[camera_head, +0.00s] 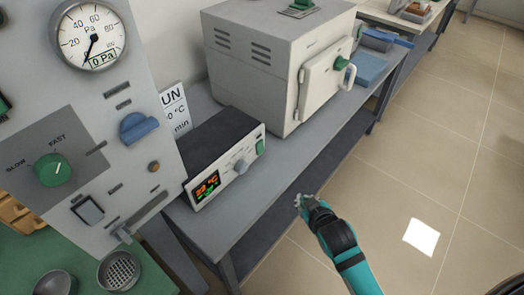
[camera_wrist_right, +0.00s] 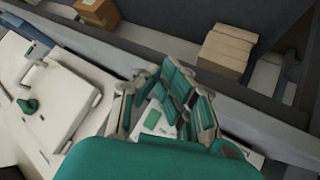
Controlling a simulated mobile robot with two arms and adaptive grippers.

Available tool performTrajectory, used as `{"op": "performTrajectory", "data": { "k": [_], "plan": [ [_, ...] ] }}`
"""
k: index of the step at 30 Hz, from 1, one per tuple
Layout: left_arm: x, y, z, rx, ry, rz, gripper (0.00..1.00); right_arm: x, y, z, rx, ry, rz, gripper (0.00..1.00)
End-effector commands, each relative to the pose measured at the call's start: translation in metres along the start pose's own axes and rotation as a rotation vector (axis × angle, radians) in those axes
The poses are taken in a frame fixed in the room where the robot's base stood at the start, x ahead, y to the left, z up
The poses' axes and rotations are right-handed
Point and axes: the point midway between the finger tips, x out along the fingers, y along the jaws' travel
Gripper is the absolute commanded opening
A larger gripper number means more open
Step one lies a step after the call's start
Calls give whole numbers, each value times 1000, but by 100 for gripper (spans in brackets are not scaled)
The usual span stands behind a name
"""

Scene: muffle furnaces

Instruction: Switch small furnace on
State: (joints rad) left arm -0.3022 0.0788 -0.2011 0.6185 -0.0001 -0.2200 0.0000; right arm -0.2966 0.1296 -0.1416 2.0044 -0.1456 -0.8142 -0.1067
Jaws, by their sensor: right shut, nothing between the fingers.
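The small furnace (camera_head: 265,65) is a white box on the grey bench, with its door (camera_head: 325,80) shut. In front of it stands a control unit (camera_head: 222,150) with a lit orange and green display (camera_head: 207,186), a grey knob (camera_head: 241,166) and a green switch (camera_head: 260,147). My right gripper (camera_head: 302,202) is shut and empty, off the bench's front edge and apart from the unit. In the right wrist view, its fingers (camera_wrist_right: 168,105) partly cover a white surface with a green patch (camera_wrist_right: 152,119); I cannot tell for certain what that is. My left gripper is out of view.
A panel with a pressure gauge (camera_head: 90,36), a green speed dial (camera_head: 52,169) and a blue knob (camera_head: 138,129) stands at the left. Blue items (camera_head: 370,68) lie right of the furnace. The tiled floor (camera_head: 450,130) at the right is open.

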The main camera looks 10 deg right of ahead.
Motion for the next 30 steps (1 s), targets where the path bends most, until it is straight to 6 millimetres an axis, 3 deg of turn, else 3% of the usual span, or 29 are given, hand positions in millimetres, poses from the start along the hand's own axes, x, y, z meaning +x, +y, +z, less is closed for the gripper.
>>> {"op": "performTrajectory", "data": {
  "k": [3,9,23,30],
  "plan": [
    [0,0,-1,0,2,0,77,25,12,-36,-72,148,50,0],
    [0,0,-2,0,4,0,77,43,20,-69,-146,291,93,0],
    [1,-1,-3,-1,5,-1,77,46,21,-75,-158,317,99,0],
    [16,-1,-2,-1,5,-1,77,62,11,-85,-155,319,99,0]
  ]
}}
